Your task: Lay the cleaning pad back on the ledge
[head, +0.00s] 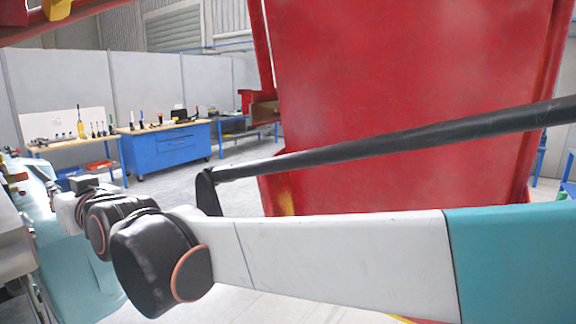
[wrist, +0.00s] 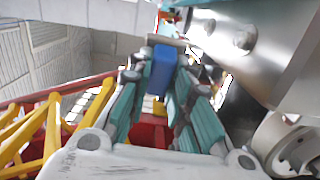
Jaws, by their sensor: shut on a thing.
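My gripper (wrist: 163,85) is in the wrist view, its teal-padded fingers shut on a blue block-shaped thing, which I take to be the cleaning pad (wrist: 162,68). The pad is held up between the fingertips, and its lower part is partly hidden by them. A smooth grey metal surface (wrist: 240,38) lies close on the right of the fingers. I cannot tell which surface is the ledge. In the head view my arm reaches to the left, and I cannot make out the gripper or the pad there.
A large red panel (head: 400,95) stands behind my arm, with a black bar (head: 400,140) across it. A pale teal body (head: 85,270) is at the left. A blue workbench (head: 165,148) with tools stands farther back. Yellow bars (wrist: 30,135) are left of the gripper.

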